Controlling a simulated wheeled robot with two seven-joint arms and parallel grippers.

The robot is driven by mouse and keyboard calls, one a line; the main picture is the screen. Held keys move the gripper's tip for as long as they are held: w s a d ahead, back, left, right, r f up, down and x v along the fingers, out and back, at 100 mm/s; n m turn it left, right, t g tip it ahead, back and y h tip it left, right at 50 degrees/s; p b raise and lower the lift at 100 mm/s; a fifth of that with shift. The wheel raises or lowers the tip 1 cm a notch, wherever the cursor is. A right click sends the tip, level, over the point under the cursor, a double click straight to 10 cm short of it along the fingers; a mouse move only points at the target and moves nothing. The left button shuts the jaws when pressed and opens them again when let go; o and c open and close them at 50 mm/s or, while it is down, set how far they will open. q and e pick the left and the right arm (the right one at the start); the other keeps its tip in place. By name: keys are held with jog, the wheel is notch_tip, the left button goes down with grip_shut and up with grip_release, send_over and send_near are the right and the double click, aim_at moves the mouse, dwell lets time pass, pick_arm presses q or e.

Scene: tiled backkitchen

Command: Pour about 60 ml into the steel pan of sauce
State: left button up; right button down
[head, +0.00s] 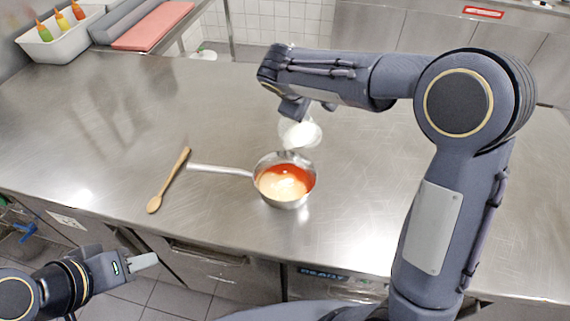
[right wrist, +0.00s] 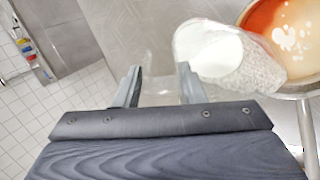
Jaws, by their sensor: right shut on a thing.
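The steel pan (head: 262,160) stands on the steel counter with its handle pointing left. Orange-red sauce (head: 270,178) with a broad cream-coloured patch fills its bottom. My right gripper (head: 303,113) is shut on a clear jug (head: 300,133) holding white liquid. The jug is tilted toward the pan, above its back rim. In the right wrist view my right gripper (right wrist: 158,88) has its fingers around a clear part, seemingly the handle, and the jug (right wrist: 232,62) overlaps the pan edge. No distinct falling stream can be made out. My left gripper (head: 143,262) hangs low in front of the counter; its jaw gap is unclear.
A wooden spoon (head: 170,180) lies left of the pan. A white bin (head: 60,32) with several sauce bottles and a red board (head: 152,27) are at the back left. The counter left of the spoon is clear. My right arm spans the right side.

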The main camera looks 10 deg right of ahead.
jog(key=d+p, duration=0.1)
jog(key=p, duration=0.1)
jog(key=w+g+y+p, duration=0.1)
jog(key=p, duration=0.2)
jog(key=shift+w+d+r, duration=0.3)
jog(key=shift+d+r, duration=0.05)
jog(key=w+d+f+g+y, duration=0.2)
jog(key=w+f, duration=0.1)
jog(key=shift+d+g, duration=0.25)
jog(key=shift+g, duration=0.05)
jog(key=shift+w+d+f+g+y, duration=0.2)
jog(key=shift+w+d+g+y, duration=0.55)
jog(key=shift+g+y, duration=0.35)
